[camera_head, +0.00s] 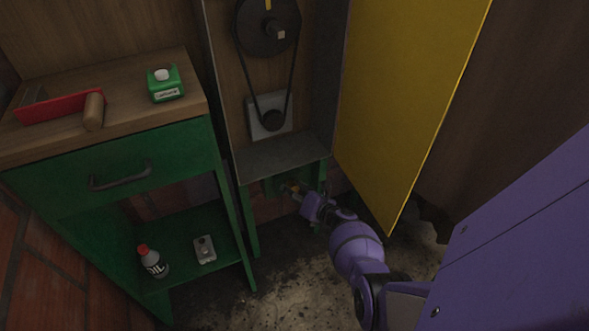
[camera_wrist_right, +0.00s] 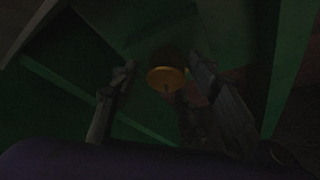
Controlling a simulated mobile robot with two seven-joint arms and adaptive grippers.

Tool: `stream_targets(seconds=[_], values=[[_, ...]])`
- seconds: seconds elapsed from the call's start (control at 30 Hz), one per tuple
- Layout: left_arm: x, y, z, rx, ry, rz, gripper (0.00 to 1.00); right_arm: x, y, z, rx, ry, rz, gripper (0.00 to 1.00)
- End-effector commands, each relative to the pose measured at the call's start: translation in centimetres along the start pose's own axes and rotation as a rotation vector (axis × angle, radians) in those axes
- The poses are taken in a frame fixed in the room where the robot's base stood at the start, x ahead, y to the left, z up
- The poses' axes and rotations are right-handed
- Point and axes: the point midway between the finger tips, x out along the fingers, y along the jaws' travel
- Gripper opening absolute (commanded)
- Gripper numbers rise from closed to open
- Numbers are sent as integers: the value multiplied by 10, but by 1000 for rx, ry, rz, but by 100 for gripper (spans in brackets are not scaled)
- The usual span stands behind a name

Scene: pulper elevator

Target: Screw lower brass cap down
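The lower brass cap (camera_wrist_right: 165,78) shows as a round, gold-coloured piece under the elevator housing in the right wrist view. In the head view it is a tiny brass spot (camera_head: 295,188) at the end of my right arm. My right gripper (camera_wrist_right: 161,66) is open, with one finger on each side of the cap. Dark gaps show between the cap and both fingers, so they seem apart from it. In the head view the right gripper (camera_head: 299,193) is small and partly dark under the housing. My left gripper is not in view.
A green frame (camera_head: 250,222) carries the elevator housing (camera_head: 285,157), with belt and pulleys above. An open yellow door (camera_head: 400,100) stands right of it. A green workbench (camera_head: 150,170) stands left, with an oil bottle (camera_head: 153,263) on its shelf. The floor in front is clear.

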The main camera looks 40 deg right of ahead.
Motion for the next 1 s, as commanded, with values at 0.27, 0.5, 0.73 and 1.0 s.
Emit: stream_targets(seconds=[0.27, 0.5, 0.73, 1.0], values=[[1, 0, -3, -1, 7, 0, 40, 0, -1, 5, -3, -7, -2, 44], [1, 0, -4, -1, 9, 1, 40, -18, -2, 5, -6, -7, -3, 44], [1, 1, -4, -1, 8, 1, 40, -51, -1, 4, -5, -6, -2, 44], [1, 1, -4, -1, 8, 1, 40, -74, 0, 3, -4, -5, -1, 44]])
